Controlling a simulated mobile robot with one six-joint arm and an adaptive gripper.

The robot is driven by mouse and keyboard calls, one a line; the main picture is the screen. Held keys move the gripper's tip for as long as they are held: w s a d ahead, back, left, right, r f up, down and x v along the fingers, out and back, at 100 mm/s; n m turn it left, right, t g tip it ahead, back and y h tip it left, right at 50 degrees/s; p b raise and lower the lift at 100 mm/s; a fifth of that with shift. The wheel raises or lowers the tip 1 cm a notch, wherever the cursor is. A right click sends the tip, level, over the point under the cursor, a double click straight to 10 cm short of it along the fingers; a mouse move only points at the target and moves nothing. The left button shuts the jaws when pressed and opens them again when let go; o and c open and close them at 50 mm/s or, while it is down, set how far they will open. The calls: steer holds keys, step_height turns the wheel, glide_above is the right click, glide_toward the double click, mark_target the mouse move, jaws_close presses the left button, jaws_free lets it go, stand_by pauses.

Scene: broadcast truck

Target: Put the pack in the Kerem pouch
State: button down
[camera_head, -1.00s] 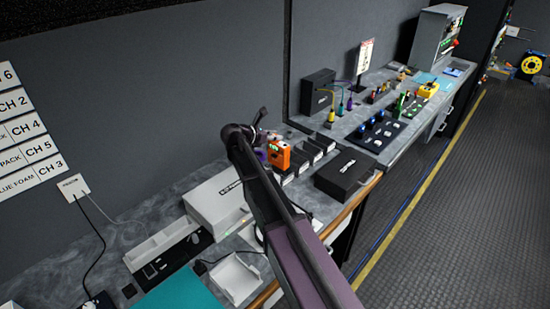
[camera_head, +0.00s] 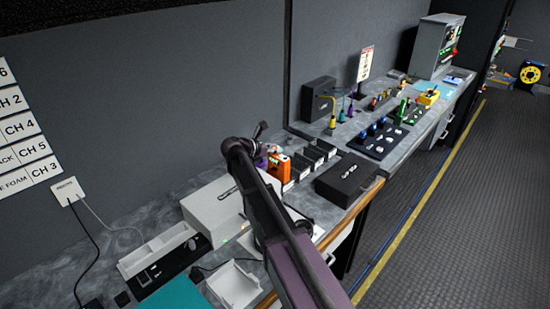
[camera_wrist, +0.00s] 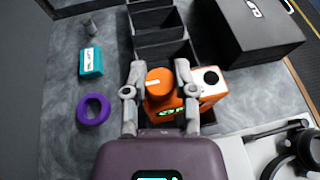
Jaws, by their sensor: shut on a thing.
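My gripper (camera_wrist: 160,82) is shut around an orange pack (camera_wrist: 207,86), with its round orange cap between the two fingers in the wrist view. The pack has a white-rimmed dark disc and a small green display, partly hidden by my gripper. In the head view the pack (camera_head: 279,166) shows just right of my arm, at the near end of a row of dark open pouches (camera_head: 326,147). These pouches (camera_wrist: 165,38) lie just beyond the pack in the wrist view. Their labels are too small to read, so I cannot tell which is Kerem's.
A black box (camera_head: 347,178) stands right of the pouches. A teal labelled block (camera_wrist: 91,62) and a purple ring (camera_wrist: 93,108) lie on the grey counter to the left in the wrist view. A white case (camera_head: 212,208) stands nearer. The floor aisle at right is clear.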

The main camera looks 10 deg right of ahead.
mark_target(271, 156)
steer(key=shift+f+b, duration=1.5)
steer(key=shift+f, duration=0.3)
steer(key=shift+c, duration=2.1)
jaws_free()
steer(key=shift+r, duration=0.2)
steer(key=p+v, duration=0.4)
steer(key=v, duration=0.8)
steer(key=shift+p, duration=0.3)
